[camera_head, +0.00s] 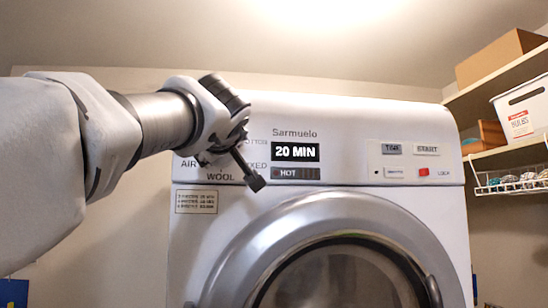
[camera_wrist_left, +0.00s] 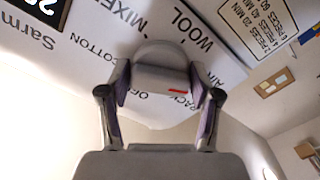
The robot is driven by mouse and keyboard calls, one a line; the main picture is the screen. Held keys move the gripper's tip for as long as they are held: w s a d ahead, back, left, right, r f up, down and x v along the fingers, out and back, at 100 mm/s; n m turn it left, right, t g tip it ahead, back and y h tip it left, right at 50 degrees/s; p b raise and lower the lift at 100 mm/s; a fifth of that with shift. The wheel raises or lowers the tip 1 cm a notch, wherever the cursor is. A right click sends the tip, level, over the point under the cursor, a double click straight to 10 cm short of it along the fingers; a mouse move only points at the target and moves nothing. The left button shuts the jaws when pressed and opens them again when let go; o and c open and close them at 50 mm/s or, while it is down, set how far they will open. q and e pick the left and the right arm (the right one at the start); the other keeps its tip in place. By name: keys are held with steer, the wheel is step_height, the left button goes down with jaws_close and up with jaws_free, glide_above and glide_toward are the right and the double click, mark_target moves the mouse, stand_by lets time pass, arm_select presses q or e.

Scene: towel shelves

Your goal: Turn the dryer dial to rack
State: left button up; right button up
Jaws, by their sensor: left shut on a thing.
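The dryer (camera_head: 350,120) faces me, with its control panel across the top. The dial (camera_wrist_left: 158,76) is a grey knob with a red mark, seen in the left wrist view among the labels COTTON, MIXED, WOOL, AIR, RACK and OFF. The red mark lies on the side near the word RACK; I cannot tell whether it lines up exactly. My left gripper (camera_wrist_left: 161,90) is shut on the dial, one finger on each side. In the head view, the left gripper (camera_head: 236,150) covers the dial and part of the labels. My right gripper is not in view.
The dryer's display (camera_head: 295,152) reads 20 MIN, with HOT below it. Buttons including START (camera_head: 427,149) sit at the panel's right. The round door (camera_head: 270,240) is below. Shelves at the right hold a cardboard box (camera_head: 500,57) and a white bin (camera_head: 522,108).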

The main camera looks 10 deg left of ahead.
arm_select(q)
steer(key=m, duration=0.3)
steer(key=shift+r+m, duration=0.3)
steer(key=shift+m, duration=0.1)
steer(key=m, duration=0.3)
steer(key=shift+m, duration=0.3)
steer(key=m, duration=0.4)
steer(key=shift+m, duration=0.8)
steer(key=shift+w+f, duration=0.1)
steer(key=shift+f, duration=0.05)
steer(key=shift+f, duration=0.1)
steer(key=o, duration=1)
steer(key=shift+o, duration=0.2)
steer(key=shift+a, duration=0.1)
